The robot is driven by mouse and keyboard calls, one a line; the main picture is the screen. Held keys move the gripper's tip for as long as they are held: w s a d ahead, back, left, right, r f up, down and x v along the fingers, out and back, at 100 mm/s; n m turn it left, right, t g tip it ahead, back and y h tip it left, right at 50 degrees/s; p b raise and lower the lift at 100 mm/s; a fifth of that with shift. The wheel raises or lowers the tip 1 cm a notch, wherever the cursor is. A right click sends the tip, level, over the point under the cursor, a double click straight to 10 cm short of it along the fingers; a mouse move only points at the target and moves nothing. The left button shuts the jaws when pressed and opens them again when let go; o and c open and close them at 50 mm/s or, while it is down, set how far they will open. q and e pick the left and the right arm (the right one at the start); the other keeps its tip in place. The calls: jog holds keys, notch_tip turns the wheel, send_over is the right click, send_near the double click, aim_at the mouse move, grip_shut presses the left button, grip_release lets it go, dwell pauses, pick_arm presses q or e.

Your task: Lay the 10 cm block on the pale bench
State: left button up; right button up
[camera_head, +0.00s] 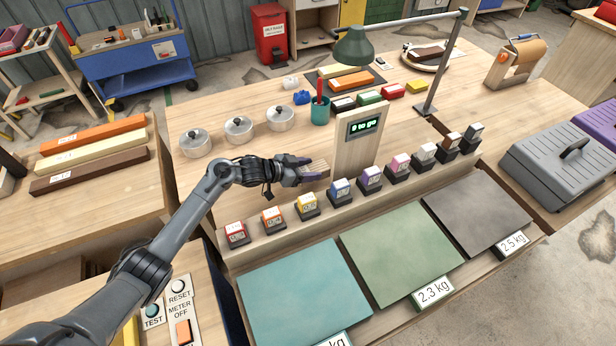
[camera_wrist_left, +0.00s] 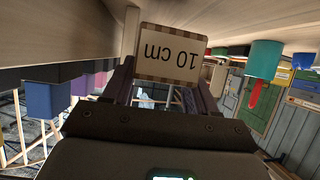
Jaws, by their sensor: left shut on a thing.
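The 10 cm block (camera_wrist_left: 172,52) is a small pale piece with a white face marked "10 cm", which reads upside down in the left wrist view. My left gripper (camera_wrist_left: 163,90) is shut on it. In the head view my left gripper (camera_head: 311,169) is over the middle of the pale wooden bench (camera_head: 235,165), left of the upright display board, behind the row of small coloured blocks. The block (camera_head: 317,168) shows only partly there, and I cannot tell whether it touches the bench. My right gripper is not in view.
The display board (camera_head: 358,140) reads "0 to go". Several small coloured blocks (camera_head: 340,190) stand on dark bases along a ledge. Three lidded pots (camera_head: 238,128), a teal cup (camera_head: 320,111) and a green lamp (camera_head: 353,47) stand farther back. Teal, green and grey panels lie in front.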

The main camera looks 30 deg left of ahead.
pick_arm(q)
jog(key=shift+f+b, duration=0.35)
jog(key=shift+f, duration=1.4)
jog(key=shift+f, duration=0.15)
jog(key=o, duration=1.1)
jog(key=shift+r, duration=0.2)
jog(key=p+v, duration=0.2)
jog(key=v, duration=0.8)
jog(key=shift+s+a, duration=0.1)
jog(key=shift+s, duration=0.05)
jog(key=shift+v, duration=0.85)
